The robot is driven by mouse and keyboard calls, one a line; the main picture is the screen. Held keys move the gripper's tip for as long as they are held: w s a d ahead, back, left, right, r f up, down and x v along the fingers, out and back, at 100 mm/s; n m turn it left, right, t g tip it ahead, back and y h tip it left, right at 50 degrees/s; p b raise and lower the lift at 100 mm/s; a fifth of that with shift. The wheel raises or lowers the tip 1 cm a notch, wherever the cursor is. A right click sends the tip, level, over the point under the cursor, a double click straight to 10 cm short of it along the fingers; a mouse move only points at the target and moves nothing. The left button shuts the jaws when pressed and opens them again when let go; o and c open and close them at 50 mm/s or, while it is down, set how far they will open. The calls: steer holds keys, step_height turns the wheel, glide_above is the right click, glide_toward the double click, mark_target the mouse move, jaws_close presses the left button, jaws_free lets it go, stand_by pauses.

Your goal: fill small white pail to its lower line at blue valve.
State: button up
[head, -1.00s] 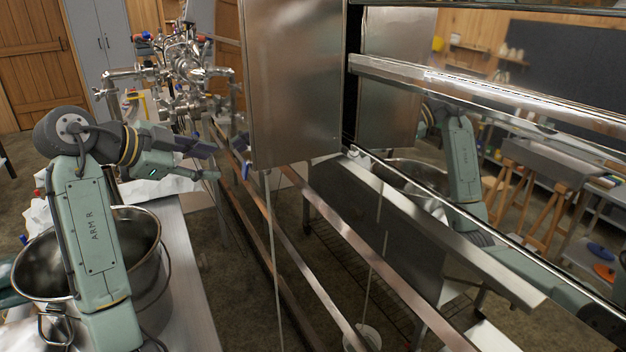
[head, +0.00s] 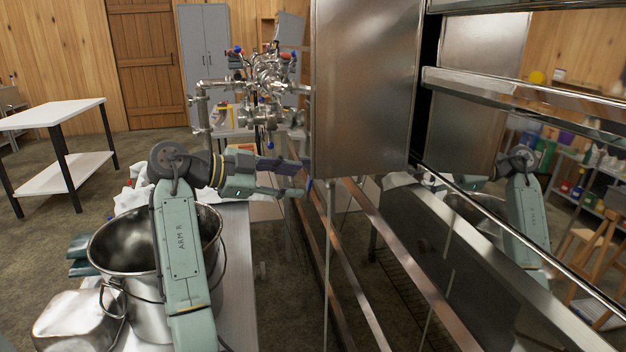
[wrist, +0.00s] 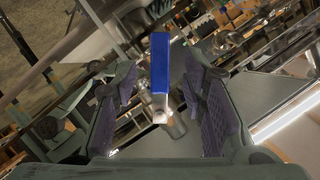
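My gripper (head: 300,178) is at the near left edge of the big steel evaporator. It is open, with its two dark-padded fingers apart in the wrist view (wrist: 160,105). A blue valve handle (wrist: 160,62) stands between the fingers in that view, with gaps visible on both sides. In the head view only a small blue piece of the handle (head: 309,185) shows at the fingertips. I cannot tell whether the fingers touch it. I cannot make out the small white pail or its lower line in the current views.
The evaporator's steel panel (head: 365,90) rises right beside my gripper, with rails (head: 400,260) below it. A large steel pot (head: 130,255) stands on the bench under my arm. Steel piping with valves (head: 260,90) is behind. A white table (head: 50,113) stands at far left.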

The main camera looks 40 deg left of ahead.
mark_target(308, 182)
steer(key=shift+p+x, duration=0.45)
steer(key=shift+x, duration=2.1)
jaws_close()
